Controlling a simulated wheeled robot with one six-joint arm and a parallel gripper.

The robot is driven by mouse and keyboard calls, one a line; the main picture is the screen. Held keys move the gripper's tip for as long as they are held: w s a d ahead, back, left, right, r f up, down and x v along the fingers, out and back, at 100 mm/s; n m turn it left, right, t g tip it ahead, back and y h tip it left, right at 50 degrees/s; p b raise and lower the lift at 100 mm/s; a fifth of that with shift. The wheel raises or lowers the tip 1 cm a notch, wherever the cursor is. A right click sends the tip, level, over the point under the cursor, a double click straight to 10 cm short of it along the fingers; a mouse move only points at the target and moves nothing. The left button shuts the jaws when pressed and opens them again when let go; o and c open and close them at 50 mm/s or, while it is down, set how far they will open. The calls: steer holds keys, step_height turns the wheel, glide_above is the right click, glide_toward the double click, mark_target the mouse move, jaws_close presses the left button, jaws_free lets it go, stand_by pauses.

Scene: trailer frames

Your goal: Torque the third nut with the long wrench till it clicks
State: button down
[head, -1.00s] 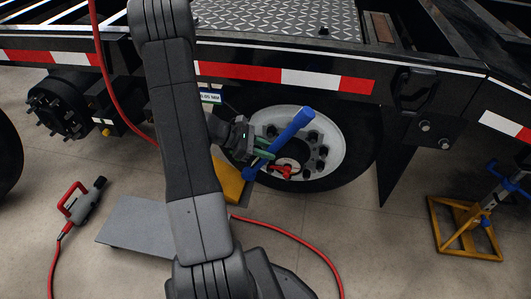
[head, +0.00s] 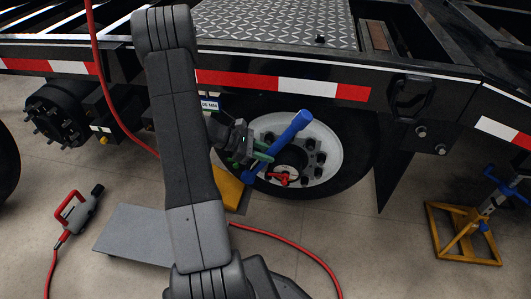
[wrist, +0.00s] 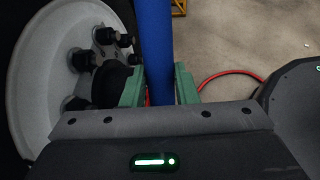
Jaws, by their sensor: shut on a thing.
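The long wrench (head: 282,142) is blue and slants up to the right in front of the wheel in the head view. My gripper (head: 262,155) has green fingers and is shut on the wrench's shaft. In the wrist view the blue shaft (wrist: 154,50) stands upright between the green fingers (wrist: 160,85). The white wheel (head: 325,150) carries several dark nuts round its hub, and some nuts (wrist: 107,35) also show in the wrist view. A red piece (head: 281,178) sits low at the hub. I cannot tell which nut is the third, or whether the wrench touches any nut.
The trailer frame (head: 420,62) with red and white tape runs above the wheel. A yellow chock (head: 229,188) is beside the tyre. A yellow stand (head: 465,240) is at right. A red hose (head: 285,237), a grey board (head: 130,232) and a red-handled tool (head: 78,212) lie on the floor.

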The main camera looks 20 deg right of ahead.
steer(key=shift+w+d, duration=0.75)
steer(key=shift+w, duration=0.35)
stand_by(1.5)
steer(key=shift+s+d, duration=0.1)
steer(key=shift+d, duration=0.05)
steer(key=shift+s+d+f+y, duration=0.2)
steer(key=shift+d+y, duration=0.05)
steer(key=shift+y, duration=0.05)
steer(key=shift+s+d+f+t, duration=0.1)
steer(key=shift+d+f+t, duration=0.1)
steer(key=shift+t, duration=0.1)
stand_by(0.5)
steer(key=shift+s+d+y, duration=0.1)
steer(key=shift+d+y, duration=0.05)
steer(key=shift+y, duration=0.15)
steer(key=shift+f, duration=0.1)
steer(key=shift+s+d+f, duration=0.1)
steer(key=shift+d, duration=0.05)
